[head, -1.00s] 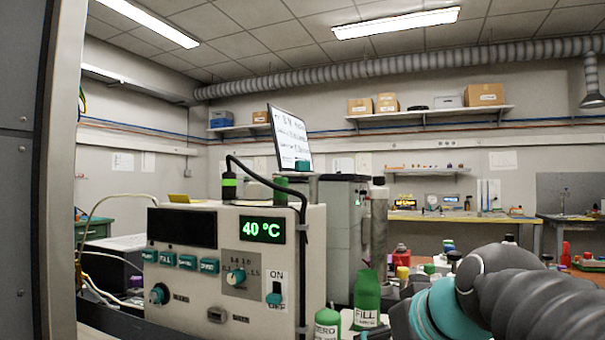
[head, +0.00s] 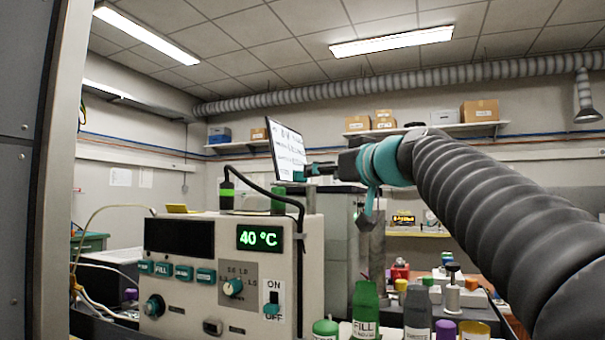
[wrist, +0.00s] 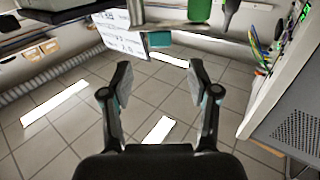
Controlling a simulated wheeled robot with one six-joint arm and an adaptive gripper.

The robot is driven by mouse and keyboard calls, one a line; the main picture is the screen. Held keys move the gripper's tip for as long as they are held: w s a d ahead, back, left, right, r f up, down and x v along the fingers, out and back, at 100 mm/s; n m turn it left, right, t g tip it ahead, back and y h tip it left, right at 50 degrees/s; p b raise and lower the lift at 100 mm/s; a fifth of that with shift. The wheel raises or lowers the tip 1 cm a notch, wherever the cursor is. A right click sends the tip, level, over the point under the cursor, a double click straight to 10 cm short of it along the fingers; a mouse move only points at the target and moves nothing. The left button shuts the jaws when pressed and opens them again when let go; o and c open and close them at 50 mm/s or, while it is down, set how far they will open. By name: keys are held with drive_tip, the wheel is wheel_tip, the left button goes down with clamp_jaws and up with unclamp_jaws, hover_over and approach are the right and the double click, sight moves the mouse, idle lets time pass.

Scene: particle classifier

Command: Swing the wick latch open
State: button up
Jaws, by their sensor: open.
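A small teal block (wrist: 159,40), which looks like the wick latch, sits at a grey metal bar (wrist: 190,27) in the upper middle of the wrist view. My gripper (wrist: 161,76) is open and empty, with the block between and beyond its two fingertips, apart from them. In the head view my gripper (head: 318,170) points left at the top of the machine, beside the white sign. There the teal block (head: 299,176) is partly hidden by the fingers. The wrist view appears upside down, with ceiling tiles at the bottom.
The control box (head: 215,265) reads 40 °C. A black cable (head: 262,172) arches over it. The white sign (head: 287,150) stands behind the gripper. The FILL bottle (head: 365,308) and other bottles stand below my arm. Open air lies around the gripper.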

sight(302, 175)
drive_tip(key=p+x, duration=0.3)
drive_tip(key=x, duration=0.7)
drive_tip(key=shift+a, duration=0.1)
drive_tip(key=shift+c, duration=0.2)
clamp_jaws()
